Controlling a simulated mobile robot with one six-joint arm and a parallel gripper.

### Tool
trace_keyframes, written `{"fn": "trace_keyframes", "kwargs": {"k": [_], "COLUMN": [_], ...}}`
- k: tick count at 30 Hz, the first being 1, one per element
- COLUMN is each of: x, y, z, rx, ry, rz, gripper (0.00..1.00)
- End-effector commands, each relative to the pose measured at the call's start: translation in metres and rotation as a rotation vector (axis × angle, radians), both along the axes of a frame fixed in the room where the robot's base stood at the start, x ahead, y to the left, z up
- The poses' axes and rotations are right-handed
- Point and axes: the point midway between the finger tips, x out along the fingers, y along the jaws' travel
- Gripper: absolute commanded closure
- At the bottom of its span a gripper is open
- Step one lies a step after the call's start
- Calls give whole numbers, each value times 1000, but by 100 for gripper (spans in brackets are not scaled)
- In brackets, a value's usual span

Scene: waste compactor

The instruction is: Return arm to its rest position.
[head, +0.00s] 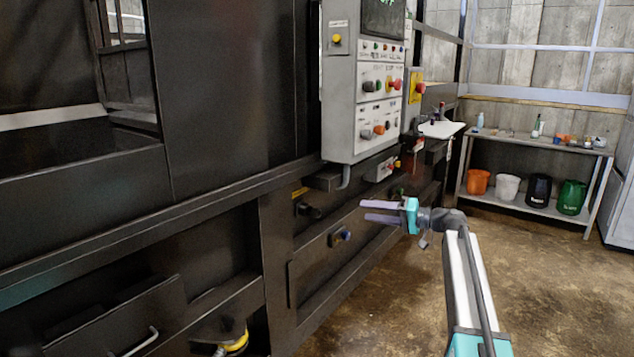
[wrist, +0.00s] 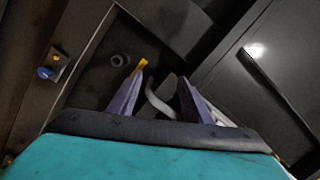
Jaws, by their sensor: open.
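My gripper (head: 364,211) is in the middle of the head view, at the end of my arm, which reaches up from the lower right. Its two purple fingers point left toward the dark lower panels of the compactor (head: 225,90). The fingers are apart, with nothing between them. In the wrist view the fingers (wrist: 160,92) are also spread, and dark panels, a grey hose (wrist: 155,100) and a blue knob (wrist: 46,72) show beyond them. I cannot tell the exact gap between the fingertips and the panels.
A grey control box (head: 365,80) with several buttons hangs above and left of my gripper. A metal table (head: 535,143) stands at the back right, with several buckets on its lower shelf (head: 535,208). The brown floor (head: 565,285) at right is clear.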

Motion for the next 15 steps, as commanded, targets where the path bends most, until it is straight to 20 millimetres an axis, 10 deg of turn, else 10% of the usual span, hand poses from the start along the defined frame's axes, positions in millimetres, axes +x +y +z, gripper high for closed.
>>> {"fn": "trace_keyframes", "kwargs": {"k": [15], "x": [-64], "y": [78], "z": [-203], "rx": [-116], "ry": [272], "rz": [73], "gripper": [55]}}
